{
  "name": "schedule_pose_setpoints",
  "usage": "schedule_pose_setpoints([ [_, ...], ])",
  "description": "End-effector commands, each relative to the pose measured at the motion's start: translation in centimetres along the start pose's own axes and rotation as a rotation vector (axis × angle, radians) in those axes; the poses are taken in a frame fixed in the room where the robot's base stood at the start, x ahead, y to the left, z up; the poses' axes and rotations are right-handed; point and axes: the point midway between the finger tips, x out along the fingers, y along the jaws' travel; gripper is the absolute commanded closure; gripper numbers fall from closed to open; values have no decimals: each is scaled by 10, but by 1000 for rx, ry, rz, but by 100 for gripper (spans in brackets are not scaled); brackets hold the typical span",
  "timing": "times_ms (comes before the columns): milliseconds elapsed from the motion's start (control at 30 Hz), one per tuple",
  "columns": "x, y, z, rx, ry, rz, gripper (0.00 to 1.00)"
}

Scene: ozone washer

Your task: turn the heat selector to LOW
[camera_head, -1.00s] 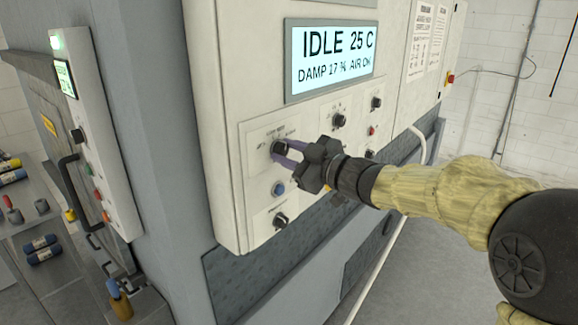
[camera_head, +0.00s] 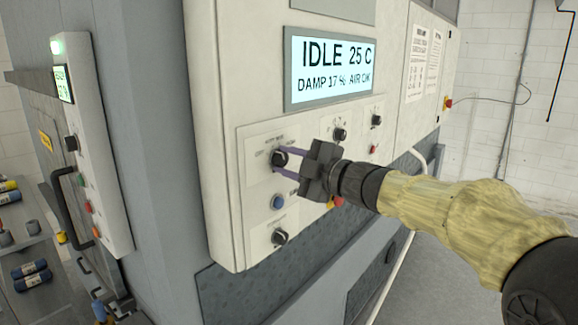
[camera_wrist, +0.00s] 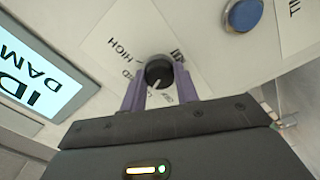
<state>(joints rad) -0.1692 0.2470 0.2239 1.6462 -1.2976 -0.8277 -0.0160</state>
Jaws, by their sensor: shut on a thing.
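A round black knob (camera_head: 280,158) sits on a pale label plate at the upper left of the control panel. It also shows in the wrist view (camera_wrist: 159,71), with a white mark on its lower side and the word HIGH printed to its upper left. The other words around it are too small or partly covered. My gripper (camera_head: 279,159) reaches in from the right. Its purple fingers (camera_wrist: 158,84) are on either side of the knob and shut on it. The fingers hide part of the printing.
A blue button (camera_head: 278,201) and another black knob (camera_head: 280,237) are below. More knobs (camera_head: 339,134) and red buttons are to the right, some close to my gripper. The display (camera_head: 333,68) above reads IDLE 25 C. A side panel (camera_head: 85,150) with a black handle is at left.

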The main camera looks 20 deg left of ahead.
Motion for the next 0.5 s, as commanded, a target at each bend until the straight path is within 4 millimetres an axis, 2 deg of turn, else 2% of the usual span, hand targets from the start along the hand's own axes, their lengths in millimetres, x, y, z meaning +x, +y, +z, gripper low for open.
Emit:
schedule_pose_setpoints([
  [333, 0, -1, 0, -1, 1, -2, 92],
  [367, 0, -1, 0, -1, 1, -2, 64],
  [433, 0, -1, 0, -1, 0, -2, 50],
  [500, 0, -1, 0, -1, 0, -1, 48],
])
